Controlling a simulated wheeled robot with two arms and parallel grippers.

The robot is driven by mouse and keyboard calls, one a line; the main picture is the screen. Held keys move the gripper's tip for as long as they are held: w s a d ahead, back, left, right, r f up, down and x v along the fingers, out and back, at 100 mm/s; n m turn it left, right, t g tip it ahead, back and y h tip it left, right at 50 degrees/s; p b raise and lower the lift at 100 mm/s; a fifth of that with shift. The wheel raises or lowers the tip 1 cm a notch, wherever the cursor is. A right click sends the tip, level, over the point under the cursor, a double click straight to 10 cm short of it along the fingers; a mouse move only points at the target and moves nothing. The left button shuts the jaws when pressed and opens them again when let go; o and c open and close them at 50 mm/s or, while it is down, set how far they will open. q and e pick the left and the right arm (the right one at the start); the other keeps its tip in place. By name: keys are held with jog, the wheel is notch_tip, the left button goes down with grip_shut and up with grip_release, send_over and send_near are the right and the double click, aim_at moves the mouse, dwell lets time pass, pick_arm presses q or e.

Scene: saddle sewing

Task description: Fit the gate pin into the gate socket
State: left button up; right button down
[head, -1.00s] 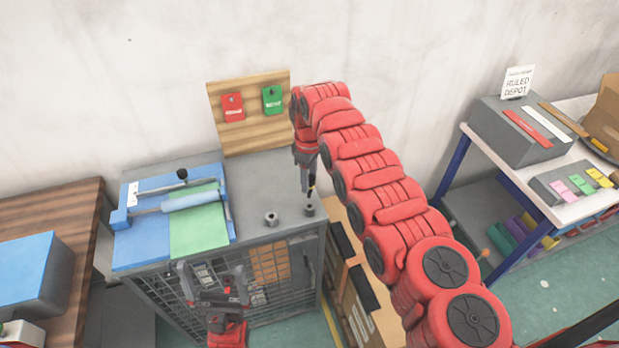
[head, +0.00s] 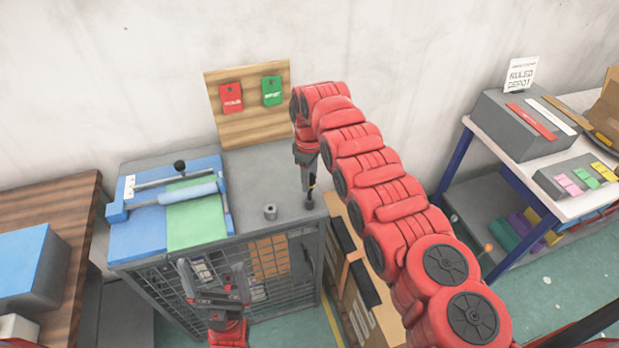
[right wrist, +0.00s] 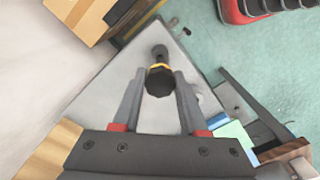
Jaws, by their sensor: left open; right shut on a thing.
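My right gripper (head: 308,182) points down over the front right corner of the grey cabinet top. It is shut on the gate pin (right wrist: 160,80), which shows a dark faceted head and a yellow band between the fingers in the right wrist view. The pin's lower end meets a small grey socket (head: 308,204) at that corner; how deep it sits I cannot tell. A second grey cylindrical socket (head: 270,212) stands to its left, empty on top. My left gripper (head: 215,285) is open and empty in front of the cabinet's mesh front.
A blue and green board with a roller (head: 190,194) covers the cabinet top's left side. A wooden board (head: 246,123) with red and green tags stands behind. A shelf (head: 465,180) is at right, and a wooden table (head: 60,205) at left.

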jog(key=shift+f, duration=0.1)
dwell(0.6)
jog(key=shift+b, duration=0.4)
dwell(0.3)
jog(key=shift+b, duration=0.4)
jog(key=shift+f+b, duration=1.5)
jog(key=shift+f, duration=0.55)
dwell(0.3)
jog(key=shift+c, duration=1.8)
grip_release()
